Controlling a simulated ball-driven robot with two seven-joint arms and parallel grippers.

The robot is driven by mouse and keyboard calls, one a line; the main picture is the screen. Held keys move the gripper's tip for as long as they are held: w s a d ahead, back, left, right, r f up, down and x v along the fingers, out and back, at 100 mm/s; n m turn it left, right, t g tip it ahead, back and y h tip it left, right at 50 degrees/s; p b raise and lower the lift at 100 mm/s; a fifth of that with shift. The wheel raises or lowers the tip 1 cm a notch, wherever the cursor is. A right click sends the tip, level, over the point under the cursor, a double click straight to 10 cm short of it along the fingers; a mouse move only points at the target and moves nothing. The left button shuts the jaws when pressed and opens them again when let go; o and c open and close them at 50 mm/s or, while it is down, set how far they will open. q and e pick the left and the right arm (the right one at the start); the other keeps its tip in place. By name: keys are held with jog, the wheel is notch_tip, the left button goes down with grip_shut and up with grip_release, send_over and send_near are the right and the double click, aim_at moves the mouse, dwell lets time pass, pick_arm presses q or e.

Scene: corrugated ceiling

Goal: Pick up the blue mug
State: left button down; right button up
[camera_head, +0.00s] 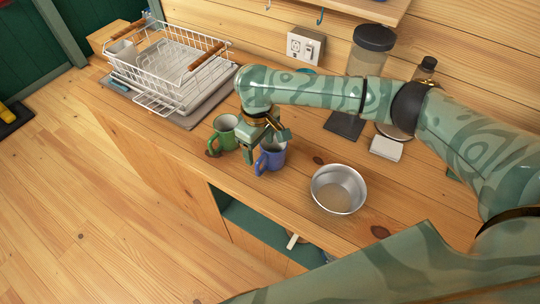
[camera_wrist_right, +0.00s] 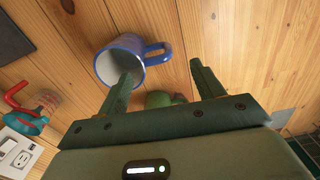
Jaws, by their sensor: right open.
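The blue mug (camera_head: 270,158) stands upright on the wooden counter, partly hidden by my right gripper (camera_head: 262,143). In the right wrist view, the blue mug (camera_wrist_right: 121,58) shows its open mouth, with its handle pointing right. My right gripper (camera_wrist_right: 161,72) is open. One finger overlaps the mug's mouth, the other is past the handle, and the handle shows between them. I cannot tell whether the first finger is inside the mug or above it. My left gripper is not in view.
A green mug (camera_head: 223,133) stands just left of the blue mug. A metal bowl (camera_head: 338,189) is to its right, near the counter's front edge. A white dish rack (camera_head: 165,68) stands at the back left. A lidded jar (camera_head: 368,52) is by the wall behind my right arm.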

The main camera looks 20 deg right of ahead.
aim_at(260, 158)
jog(key=f, duration=0.4)
jog(key=shift+w+b, duration=0.3)
jog(key=shift+b, duration=0.1)
jog(key=shift+f, duration=0.4)
jog(key=shift+s+f+b, duration=0.15)
jog(key=shift+f+b, duration=0.15)
notch_tip(260, 158, down, 4)
jog(key=shift+f+b, duration=0.2)
jog(key=shift+b, duration=0.75)
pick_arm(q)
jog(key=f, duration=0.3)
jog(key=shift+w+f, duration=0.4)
pick_arm(e)
jog(key=shift+r, duration=0.1)
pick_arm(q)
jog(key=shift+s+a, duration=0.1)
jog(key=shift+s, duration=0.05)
pick_arm(e)
jog(key=c, duration=1.3)
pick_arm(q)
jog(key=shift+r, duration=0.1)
pick_arm(e)
jog(key=shift+o, duration=0.2)
jog(key=shift+r, duration=0.15)
